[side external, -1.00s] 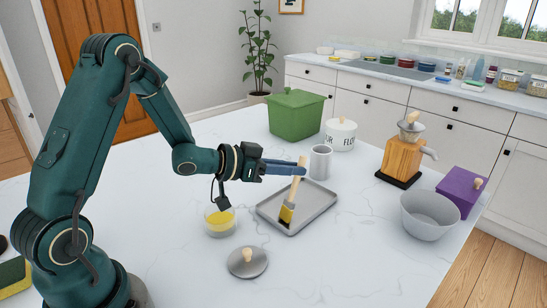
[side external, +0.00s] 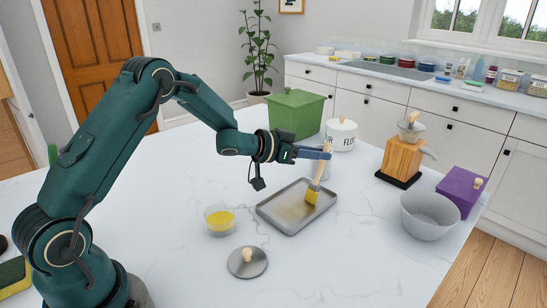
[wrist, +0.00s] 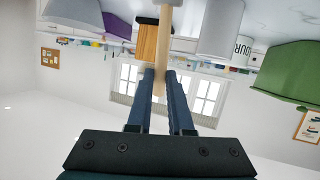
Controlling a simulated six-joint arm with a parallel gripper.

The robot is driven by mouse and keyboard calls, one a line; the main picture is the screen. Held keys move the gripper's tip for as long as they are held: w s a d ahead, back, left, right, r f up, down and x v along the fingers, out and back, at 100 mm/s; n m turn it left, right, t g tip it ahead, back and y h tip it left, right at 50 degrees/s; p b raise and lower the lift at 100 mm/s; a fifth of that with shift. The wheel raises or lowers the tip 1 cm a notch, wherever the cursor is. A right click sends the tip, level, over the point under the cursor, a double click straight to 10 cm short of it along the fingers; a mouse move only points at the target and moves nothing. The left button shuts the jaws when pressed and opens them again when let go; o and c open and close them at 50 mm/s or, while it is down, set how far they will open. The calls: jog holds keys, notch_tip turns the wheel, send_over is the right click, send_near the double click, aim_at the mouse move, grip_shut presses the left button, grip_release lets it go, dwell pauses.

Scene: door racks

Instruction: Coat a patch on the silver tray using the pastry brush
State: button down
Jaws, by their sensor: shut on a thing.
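My gripper (side external: 326,153) is shut on the wooden handle of the pastry brush (side external: 320,176), above the right part of the silver tray (side external: 272,208). The brush is tilted, with its yellow bristles pointing down at the tray's right side; they appear to touch its surface. A faint yellowish-brown smear shows across the middle of the tray. In the wrist view, the handle (wrist: 162,50) stands between my two blue fingers. The bristles are out of sight there. A clear bowl of yellow liquid (side external: 220,221) stands left of the tray.
A grey lid (side external: 247,262) lies in front of the tray. A grey mug (side external: 326,170), partly hidden, stands behind the brush, near a green box (side external: 296,112) and a flour canister (side external: 341,136). A wooden grinder (side external: 402,160), grey bowl (side external: 428,217) and purple box (side external: 463,192) stand right.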

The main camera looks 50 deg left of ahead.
jog(key=shift+s+a, duration=0.7)
jog(key=shift+s, duration=4.25)
jog(key=shift+w+a, duration=0.9)
jog(key=shift+w, duration=5.8)
notch_tip(320, 180, up, 8)
